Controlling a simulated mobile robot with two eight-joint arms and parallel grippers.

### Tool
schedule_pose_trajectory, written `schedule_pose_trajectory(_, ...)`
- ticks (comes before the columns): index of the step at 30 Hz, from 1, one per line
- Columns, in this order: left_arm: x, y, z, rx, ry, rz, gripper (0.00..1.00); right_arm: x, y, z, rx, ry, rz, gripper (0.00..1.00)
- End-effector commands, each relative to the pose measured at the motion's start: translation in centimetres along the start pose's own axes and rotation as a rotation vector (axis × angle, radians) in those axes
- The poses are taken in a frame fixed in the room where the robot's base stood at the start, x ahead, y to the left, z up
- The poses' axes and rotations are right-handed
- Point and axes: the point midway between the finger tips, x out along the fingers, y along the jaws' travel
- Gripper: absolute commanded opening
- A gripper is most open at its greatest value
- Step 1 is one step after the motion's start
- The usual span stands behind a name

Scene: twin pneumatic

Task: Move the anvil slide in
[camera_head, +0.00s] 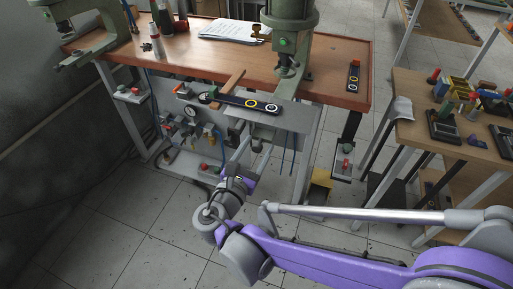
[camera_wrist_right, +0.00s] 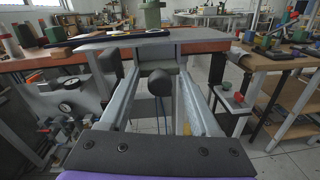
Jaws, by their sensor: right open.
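The anvil slide is a grey plate (camera_head: 287,117) that juts out from the table's front edge below the right press (camera_head: 290,45). The plate also shows in the right wrist view (camera_wrist_right: 125,41). A black ball knob (camera_wrist_right: 158,84) stands below the plate, in front of a grey-green block (camera_wrist_right: 160,66). My right gripper (camera_head: 255,148) is open just below and in front of the plate. In the right wrist view its two fingers (camera_wrist_right: 162,64) stand on either side of the knob, with gaps on both sides. My left gripper is not in view.
A dark strip with yellow and white rings (camera_head: 250,104) lies across the plate's left part. The wooden table (camera_head: 200,60) bears papers (camera_head: 228,29), bottles and a second press (camera_head: 90,35). Pneumatic fittings (camera_head: 190,120) hang below it. A side table (camera_head: 445,150) stands right.

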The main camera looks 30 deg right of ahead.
Motion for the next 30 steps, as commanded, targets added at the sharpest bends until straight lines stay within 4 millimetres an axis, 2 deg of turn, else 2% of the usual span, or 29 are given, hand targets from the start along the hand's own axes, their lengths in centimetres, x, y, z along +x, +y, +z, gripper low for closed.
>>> schedule_pose_trajectory(3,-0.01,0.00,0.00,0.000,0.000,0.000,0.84,-0.02,0.01,0.00,0.000,0.000,0.000,0.63)
schedule_pose_trajectory(4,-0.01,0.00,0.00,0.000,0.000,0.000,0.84,-0.02,0.01,0.01,0.000,0.000,0.000,0.60)
schedule_pose_trajectory(14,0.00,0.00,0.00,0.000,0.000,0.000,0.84,-0.04,-0.01,0.00,0.000,0.000,0.000,0.00)
schedule_pose_trajectory(30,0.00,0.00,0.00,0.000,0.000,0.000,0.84,-0.04,-0.04,-0.01,0.001,0.000,-0.001,0.00)
